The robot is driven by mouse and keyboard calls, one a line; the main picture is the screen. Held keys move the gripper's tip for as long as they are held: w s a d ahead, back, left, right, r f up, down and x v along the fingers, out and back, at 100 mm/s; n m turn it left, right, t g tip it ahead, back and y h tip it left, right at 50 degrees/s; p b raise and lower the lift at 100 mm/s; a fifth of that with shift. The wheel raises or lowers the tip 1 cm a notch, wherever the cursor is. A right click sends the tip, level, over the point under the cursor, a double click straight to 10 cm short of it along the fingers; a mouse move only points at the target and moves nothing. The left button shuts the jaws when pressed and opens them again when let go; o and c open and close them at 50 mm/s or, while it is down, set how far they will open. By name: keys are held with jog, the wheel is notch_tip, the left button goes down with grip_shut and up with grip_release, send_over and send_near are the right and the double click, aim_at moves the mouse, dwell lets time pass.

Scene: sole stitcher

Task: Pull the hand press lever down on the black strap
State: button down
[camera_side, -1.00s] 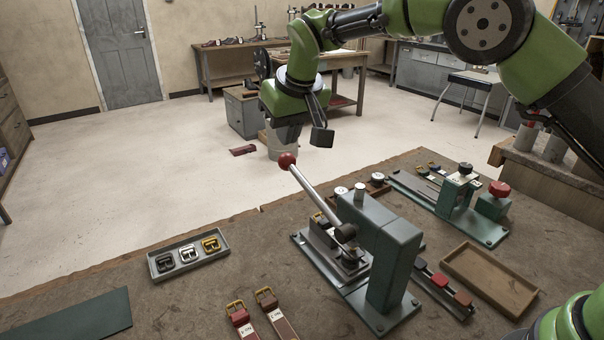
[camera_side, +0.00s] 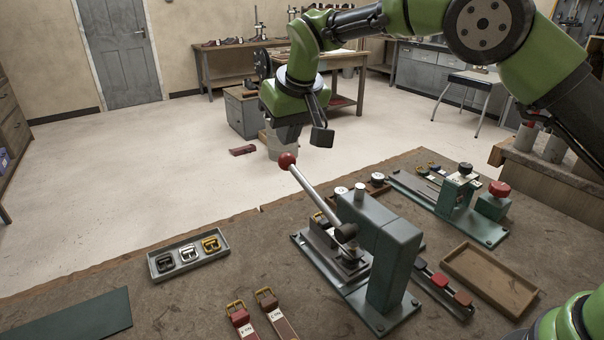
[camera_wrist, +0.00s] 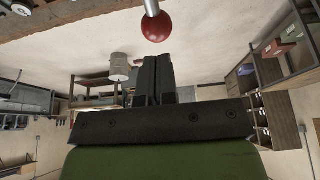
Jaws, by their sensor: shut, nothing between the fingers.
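The hand press (camera_side: 393,245) is a green stand on the bench in the side view. Its silver lever (camera_side: 317,195) slants up and left to a red ball knob (camera_side: 287,160). The knob also shows in the wrist view (camera_wrist: 156,27), just beyond my fingertips. My gripper (camera_side: 285,147) is shut and empty, pointing down right above the knob; I cannot tell whether it touches. The shut fingers show in the wrist view (camera_wrist: 157,58). The press bed (camera_side: 322,262) is partly hidden by the lever and head, and I cannot clearly make out a black strap there.
A grey tray with several buckles (camera_side: 188,256) lies left of the press. Two straps with buckles (camera_side: 277,318) lie at the front. An empty wooden tray (camera_side: 490,279) and a second green device (camera_side: 455,195) stand to the right. The bench left of the press is mostly clear.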

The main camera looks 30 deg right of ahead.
aim_at(289, 156)
jog(key=shift+f, duration=0.1)
dwell(0.3)
jog(key=shift+w+f, duration=0.15)
jog(key=shift+f, duration=2.75)
jog(key=shift+w+f, duration=0.1)
jog(key=shift+f, duration=2.85)
